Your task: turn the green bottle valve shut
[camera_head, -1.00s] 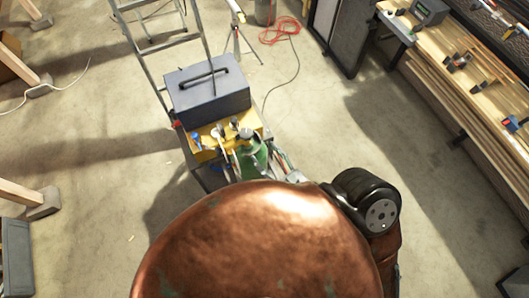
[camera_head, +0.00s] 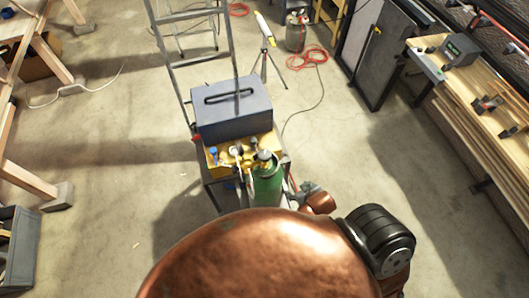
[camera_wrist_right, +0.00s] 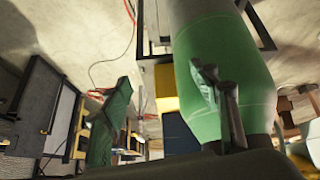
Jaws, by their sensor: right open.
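The green bottle (camera_head: 268,187) stands in the head view at the near end of a cart, with its brass-coloured valve (camera_head: 264,158) on top. The valve is small here, and I cannot tell its setting. My right gripper (camera_head: 307,188) is just right of the bottle, below valve height, partly hidden by my copper-coloured body. In the right wrist view, the bottle's green body (camera_wrist_right: 245,75) fills the upper right. My right gripper (camera_wrist_right: 165,108) is open there, its fingers wide apart, one overlapping the bottle in the picture. I cannot tell whether it touches. My left gripper is out of view.
A grey toolbox (camera_head: 233,110) sits on the cart behind the bottle, by a yellow case (camera_head: 222,160) with gauges. A ladder (camera_head: 165,50) stands behind. A workbench (camera_head: 470,85) runs along the right. Open floor (camera_head: 350,150) lies between cart and bench.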

